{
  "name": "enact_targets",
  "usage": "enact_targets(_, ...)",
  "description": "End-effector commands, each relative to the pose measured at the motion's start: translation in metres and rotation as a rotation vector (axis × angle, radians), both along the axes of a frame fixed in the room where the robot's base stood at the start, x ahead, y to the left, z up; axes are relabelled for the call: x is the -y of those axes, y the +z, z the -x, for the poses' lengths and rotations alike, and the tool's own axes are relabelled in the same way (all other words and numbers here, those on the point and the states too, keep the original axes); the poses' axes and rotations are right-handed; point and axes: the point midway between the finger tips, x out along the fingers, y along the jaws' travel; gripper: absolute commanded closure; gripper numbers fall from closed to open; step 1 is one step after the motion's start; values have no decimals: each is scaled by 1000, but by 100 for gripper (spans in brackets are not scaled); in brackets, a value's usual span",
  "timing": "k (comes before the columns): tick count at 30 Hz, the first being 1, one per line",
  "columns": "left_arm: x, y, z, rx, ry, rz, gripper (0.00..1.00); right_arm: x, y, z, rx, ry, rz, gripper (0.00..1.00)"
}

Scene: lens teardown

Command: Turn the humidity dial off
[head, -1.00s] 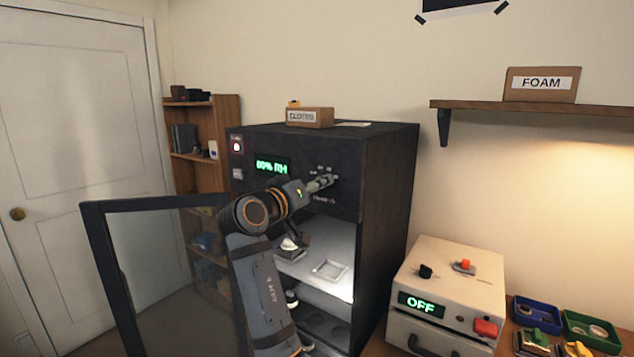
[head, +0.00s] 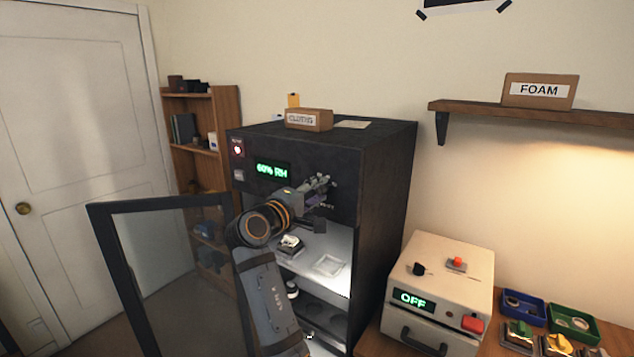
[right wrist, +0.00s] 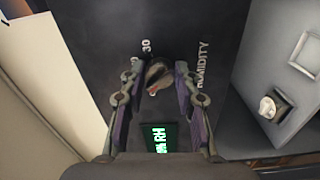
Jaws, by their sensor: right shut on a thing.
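The humidity dial (right wrist: 157,72) is a dark round knob with a small reddish mark, on the black front panel of the cabinet (head: 388,190). In the right wrist view it sits between the two fingers of my right gripper (right wrist: 159,80), which is shut on it. In the head view my right gripper (head: 326,183) is at the panel and hides the dial. The lettering HUMIDITY and a 30 mark show beside the dial in the wrist view. The green display (head: 272,171) reads 60% RH. My left gripper is not in view.
The cabinet's glass door (head: 170,265) stands open at the left of my right arm. A tray (head: 328,265) lies on the lit shelf below. A beige box with an OFF display (head: 413,300) stands on the bench (head: 375,345) at the right.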

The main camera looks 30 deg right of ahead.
Motion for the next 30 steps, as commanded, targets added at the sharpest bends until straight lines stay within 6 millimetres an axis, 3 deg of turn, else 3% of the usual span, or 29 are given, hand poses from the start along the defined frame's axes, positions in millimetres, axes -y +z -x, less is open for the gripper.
enact_targets(3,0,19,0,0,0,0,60,0,5,0,-100,1,39,100)
enact_targets(15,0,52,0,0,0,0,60,0,4,0,-361,1,148,100)
enact_targets(30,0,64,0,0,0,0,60,0,0,-1,-465,2,190,100)
